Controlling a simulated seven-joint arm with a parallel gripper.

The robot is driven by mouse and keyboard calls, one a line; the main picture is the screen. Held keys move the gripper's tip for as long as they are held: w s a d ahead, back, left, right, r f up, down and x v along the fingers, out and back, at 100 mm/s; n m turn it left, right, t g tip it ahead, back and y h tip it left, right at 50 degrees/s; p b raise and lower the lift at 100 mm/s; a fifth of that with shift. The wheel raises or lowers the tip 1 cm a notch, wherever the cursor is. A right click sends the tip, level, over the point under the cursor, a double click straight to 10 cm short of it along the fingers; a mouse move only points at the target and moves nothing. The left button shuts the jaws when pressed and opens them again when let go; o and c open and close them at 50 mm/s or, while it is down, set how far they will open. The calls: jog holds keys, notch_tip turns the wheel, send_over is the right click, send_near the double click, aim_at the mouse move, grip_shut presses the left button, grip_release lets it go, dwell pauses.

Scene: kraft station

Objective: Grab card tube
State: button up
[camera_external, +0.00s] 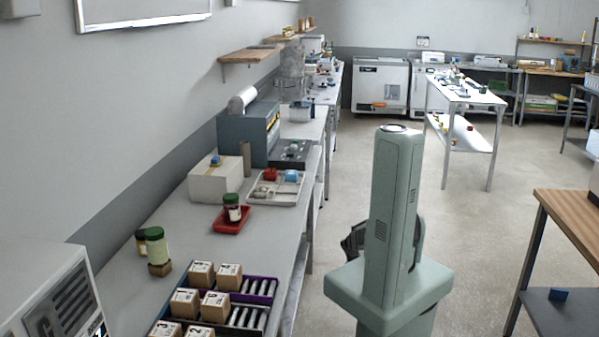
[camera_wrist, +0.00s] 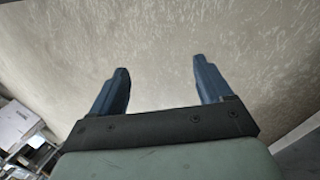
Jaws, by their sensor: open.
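A slim brown upright cylinder (camera_external: 247,159), which looks like the card tube, stands on the long grey bench (camera_external: 205,265) along the left wall. It is just right of a pale box (camera_external: 216,183), in front of a grey machine. My gripper (camera_wrist: 160,82) is open, with nothing between its two blue fingers, and faces bare floor in the wrist view. In the external view my arm mostly hides it, right of the bench and well apart from the cylinder. The cylinder does not show in the wrist view.
A red tray (camera_external: 224,223) with a dark jar, a light tray (camera_external: 262,198) of small items, and a bin (camera_external: 262,287) with small cartons and grey cylinders share the bench. Two jars (camera_external: 156,245) stand near the wall.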

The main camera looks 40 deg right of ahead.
jog(key=w+d+r+m+h, duration=0.1)
jog(key=w+d+r, duration=0.25)
jog(key=d, duration=0.35)
jog(key=w+d+r+m+t+h, duration=0.1)
jog(key=w+d+r, duration=0.1)
jog(key=d+r, duration=0.35)
jog(key=w+d+r+h, duration=0.1)
jog(key=w+d+r, duration=0.15)
jog(key=d, duration=0.65)
jog(key=w+a+r+t+h, duration=0.1)
jog(key=w+a+r+t, duration=0.15)
jog(key=w+r, duration=1.1)
jog(key=w+a+r+t, duration=0.1)
jog(key=w+a+r, duration=0.3)
jog(key=w+r, duration=0.9)
notch_tip(320, 180, up, 37)
jog(key=n+t+y, duration=0.2)
jog(key=n+y, duration=0.7)
jog(key=n, duration=0.4)
send_over(245, 147)
jog(key=s+d, duration=0.3)
jog(key=x, duration=1.3)
jog(key=shift+w+r, duration=0.2)
jog(key=shift+w, duration=0.1)
